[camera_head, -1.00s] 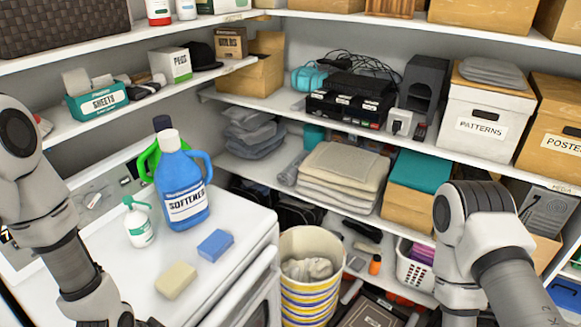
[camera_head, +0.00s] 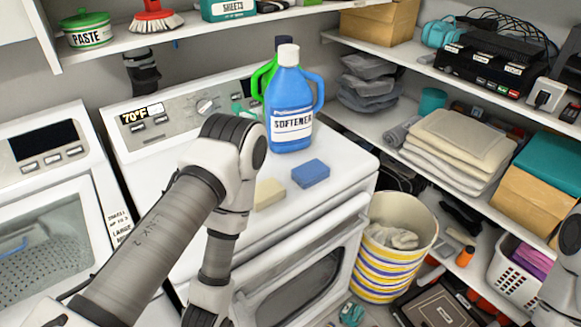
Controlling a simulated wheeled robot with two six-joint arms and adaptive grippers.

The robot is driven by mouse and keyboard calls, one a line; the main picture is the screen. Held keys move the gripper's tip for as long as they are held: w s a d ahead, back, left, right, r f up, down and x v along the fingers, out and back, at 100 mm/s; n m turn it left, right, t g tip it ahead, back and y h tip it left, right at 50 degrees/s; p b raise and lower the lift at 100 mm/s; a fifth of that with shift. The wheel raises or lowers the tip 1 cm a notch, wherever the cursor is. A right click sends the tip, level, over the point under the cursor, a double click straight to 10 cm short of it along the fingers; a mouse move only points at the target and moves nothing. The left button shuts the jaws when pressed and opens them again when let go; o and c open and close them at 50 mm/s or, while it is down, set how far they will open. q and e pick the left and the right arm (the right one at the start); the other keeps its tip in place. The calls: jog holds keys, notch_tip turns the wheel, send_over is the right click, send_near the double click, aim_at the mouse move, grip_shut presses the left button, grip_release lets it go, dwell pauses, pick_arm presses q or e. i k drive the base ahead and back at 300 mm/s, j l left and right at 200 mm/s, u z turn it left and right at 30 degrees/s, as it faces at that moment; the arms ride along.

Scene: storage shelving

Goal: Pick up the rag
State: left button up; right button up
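A crumpled off-white cloth (camera_head: 392,238), which looks like the rag, lies inside a striped bucket (camera_head: 407,205) on the floor to the right of the dryer. The bucket's rim hides its lower part. My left arm reaches in from the lower left, bends over the dryer top and runs down in front of the dryer. Its gripper is below the frame's edge. Only a bit of my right arm shows at the right edge, and its gripper is out of view. Neither arm visibly touches the cloth.
On the dryer top (camera_head: 345,160) stand a blue softener bottle (camera_head: 290,105), a green bottle (camera_head: 262,82), a blue sponge (camera_head: 310,173) and a beige sponge (camera_head: 269,193). Shelves with folded towels (camera_head: 455,145) and a white basket (camera_head: 515,268) flank the bucket's right. A washer (camera_head: 50,200) stands left.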

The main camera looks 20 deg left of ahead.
aim_at(268, 191)
jog(key=i+l+u, duration=0.15)
jog(key=u, duration=0.3)
jog(key=l+u, duration=0.3)
jog(key=u, duration=0.15)
jog(key=i+l+u, duration=0.1)
jog(key=l+u, duration=0.3)
jog(key=j, duration=0.1)
